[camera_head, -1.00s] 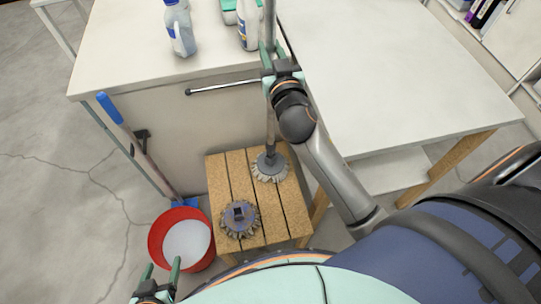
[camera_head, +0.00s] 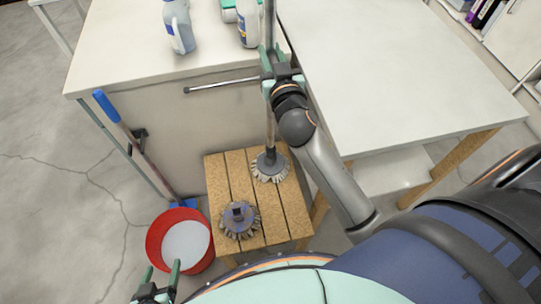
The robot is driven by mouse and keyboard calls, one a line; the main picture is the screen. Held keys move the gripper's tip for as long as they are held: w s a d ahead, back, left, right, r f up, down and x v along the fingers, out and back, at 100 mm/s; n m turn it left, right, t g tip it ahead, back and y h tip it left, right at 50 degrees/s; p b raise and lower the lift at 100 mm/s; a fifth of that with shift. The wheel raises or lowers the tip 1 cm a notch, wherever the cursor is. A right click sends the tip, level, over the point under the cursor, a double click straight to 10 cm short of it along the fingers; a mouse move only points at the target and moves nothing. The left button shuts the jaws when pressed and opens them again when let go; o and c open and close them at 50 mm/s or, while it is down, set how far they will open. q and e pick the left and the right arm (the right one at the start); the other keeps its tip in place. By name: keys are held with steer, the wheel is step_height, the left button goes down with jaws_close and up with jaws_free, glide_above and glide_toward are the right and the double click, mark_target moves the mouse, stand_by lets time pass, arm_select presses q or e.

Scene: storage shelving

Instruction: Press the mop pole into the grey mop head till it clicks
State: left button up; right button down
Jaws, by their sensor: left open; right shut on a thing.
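The mop pole (camera_head: 270,125) is a thin grey pole, standing nearly upright. My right gripper (camera_head: 268,66) is shut around it well above the stool. The pole's dark lower end meets a grey mop head (camera_head: 268,170) with pale bristles on the slatted wooden stool. I cannot tell whether the pole is fully seated in it. A second mop head (camera_head: 239,220), grey with a bluish top and an open square socket, lies nearer on the same stool. My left gripper (camera_head: 163,272) is open and empty at the lower left, in front of the red bucket.
The wooden stool (camera_head: 219,180) stands against a white cabinet with a bar handle (camera_head: 222,85). A red bucket (camera_head: 155,235) is left of it. A blue-handled tool (camera_head: 120,118) leans at the cabinet's left side. Bottles (camera_head: 179,28) stand on the cabinet. A white table (camera_head: 400,70) is at right.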

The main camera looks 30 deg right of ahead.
arm_select(q)
steer(key=shift+f+b, duration=1.35)
steer(key=shift+f, duration=0.15)
arm_select(e)
steer(key=shift+f, duration=1.55)
arm_select(q)
steer(key=shift+f, duration=0.15)
arm_select(e)
steer(key=shift+f, duration=0.4)
stand_by(1.2)
steer(key=c, duration=0.6)
jaws_free()
